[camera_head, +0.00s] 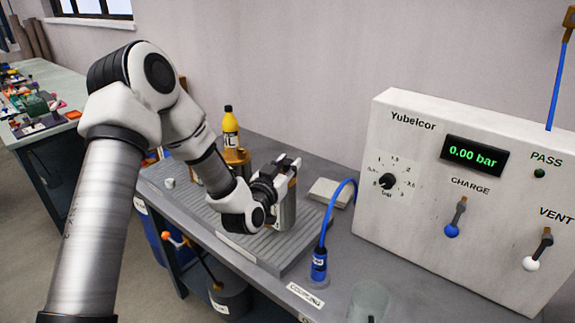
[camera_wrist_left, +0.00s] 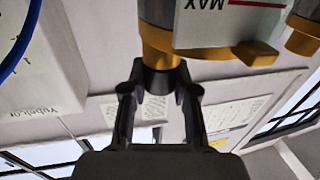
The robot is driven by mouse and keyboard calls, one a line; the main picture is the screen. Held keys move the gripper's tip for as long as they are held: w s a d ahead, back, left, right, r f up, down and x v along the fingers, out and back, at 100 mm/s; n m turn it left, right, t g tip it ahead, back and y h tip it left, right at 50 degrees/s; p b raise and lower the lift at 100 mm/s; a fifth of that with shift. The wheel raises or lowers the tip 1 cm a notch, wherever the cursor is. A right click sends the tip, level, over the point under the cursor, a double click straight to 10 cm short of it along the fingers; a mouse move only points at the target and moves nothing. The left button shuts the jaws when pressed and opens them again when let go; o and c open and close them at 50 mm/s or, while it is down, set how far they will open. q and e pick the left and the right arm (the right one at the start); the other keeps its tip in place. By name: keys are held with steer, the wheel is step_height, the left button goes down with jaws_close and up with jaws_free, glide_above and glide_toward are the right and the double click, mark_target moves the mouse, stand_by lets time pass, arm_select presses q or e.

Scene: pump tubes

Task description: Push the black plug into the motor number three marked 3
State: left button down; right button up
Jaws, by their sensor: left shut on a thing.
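In the left wrist view my left gripper (camera_wrist_left: 159,88) is shut on a black plug (camera_wrist_left: 160,76), with one finger on each side of it. The plug meets the gold-coloured end (camera_wrist_left: 160,45) of a cylindrical body; I cannot tell how deeply it is seated. No mark 3 is readable, so I cannot tell which motor this is. My right gripper is not in view.
A yellow bottle (camera_head: 230,128) stands behind the arm. A blue hose (camera_head: 326,222) ends in a blue fitting (camera_head: 319,264) on the bench in front of the white Yubelcor panel (camera_head: 410,135), which reads 0.00 bar. A clear cup (camera_head: 368,303) stands near the front edge.

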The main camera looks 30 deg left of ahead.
arm_select(q)
steer(key=shift+f, duration=0.1)
steer(key=c, duration=0.8)
jaws_free()
steer(key=s+d, duration=0.1)
steer(key=s, duration=0.6)
steer(key=shift+s, duration=0.2)
